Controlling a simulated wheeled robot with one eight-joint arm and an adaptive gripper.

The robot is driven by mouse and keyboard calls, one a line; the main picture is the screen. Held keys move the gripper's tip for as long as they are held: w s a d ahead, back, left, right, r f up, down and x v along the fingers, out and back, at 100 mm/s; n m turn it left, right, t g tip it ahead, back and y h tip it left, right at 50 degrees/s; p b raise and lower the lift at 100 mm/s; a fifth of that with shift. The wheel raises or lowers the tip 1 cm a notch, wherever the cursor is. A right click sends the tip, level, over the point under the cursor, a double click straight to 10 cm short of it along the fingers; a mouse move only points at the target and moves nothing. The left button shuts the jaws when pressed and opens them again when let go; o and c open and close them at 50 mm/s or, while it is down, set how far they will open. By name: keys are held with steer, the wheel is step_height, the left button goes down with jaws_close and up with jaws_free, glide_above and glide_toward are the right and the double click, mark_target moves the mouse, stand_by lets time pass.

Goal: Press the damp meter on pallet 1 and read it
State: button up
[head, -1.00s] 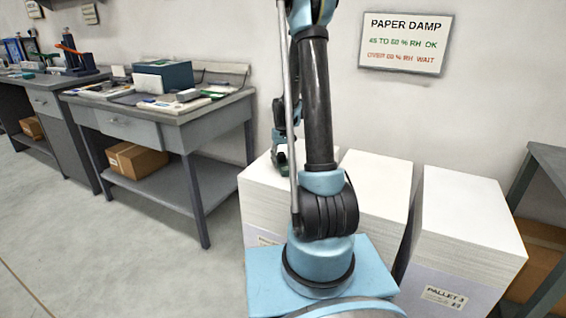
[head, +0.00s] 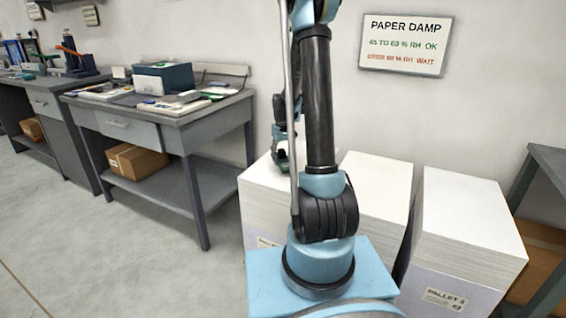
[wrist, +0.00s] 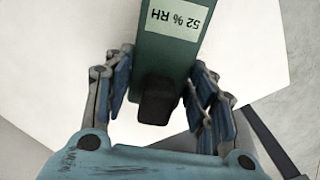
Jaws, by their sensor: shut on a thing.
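The damp meter (wrist: 165,55) is a dark green box with a black end, and its pale display reads 52 % RH, upside down in the wrist view. My gripper (wrist: 163,80) has its fingers on both sides of it and is shut on it. In the head view my gripper (head: 281,155) is at the top of the left paper stack (head: 262,190), partly behind my arm. The white stack top lies beneath the meter in the wrist view; I cannot tell whether the meter touches it. The left stack's label is mostly hidden by my arm.
A middle stack (head: 375,180) and a right stack (head: 470,215) stand beside it with narrow gaps. A wall sign (head: 405,44) reads PAPER DAMP, 45 to 60 % RH OK, over 60 % wait. A cluttered workbench (head: 190,132) stands left; the floor before it is clear.

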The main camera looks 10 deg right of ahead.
mark_target(283, 151)
steer(key=shift+r, duration=2.2)
